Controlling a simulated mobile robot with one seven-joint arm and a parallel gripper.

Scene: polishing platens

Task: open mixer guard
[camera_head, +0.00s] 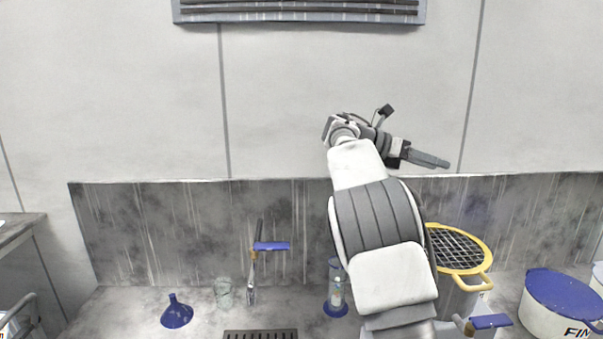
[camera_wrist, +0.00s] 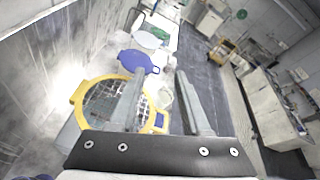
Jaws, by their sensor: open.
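The mixer guard (camera_head: 455,246) is a dark wire mesh in a yellow ring, lying flat across the top of a pale drum (camera_head: 458,297) on the right, behind my arm. A yellow handle loop (camera_head: 484,286) sticks out at its near right side. In the wrist view the guard (camera_wrist: 101,99) lies beyond my gripper to the left, partly hidden by the left finger. My gripper (camera_head: 430,160) is up above the guard, in front of the back wall, and points right. Its two fingers are apart and empty in the wrist view (camera_wrist: 157,75), not touching the guard.
A blue-lidded white tub (camera_head: 562,292) stands right of the drum. A tap with a blue lever (camera_head: 272,246), a blue funnel (camera_head: 177,312), a glass jar (camera_head: 223,292) and a bottle in a blue-based holder (camera_head: 336,290) stand left. The space around my gripper is clear.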

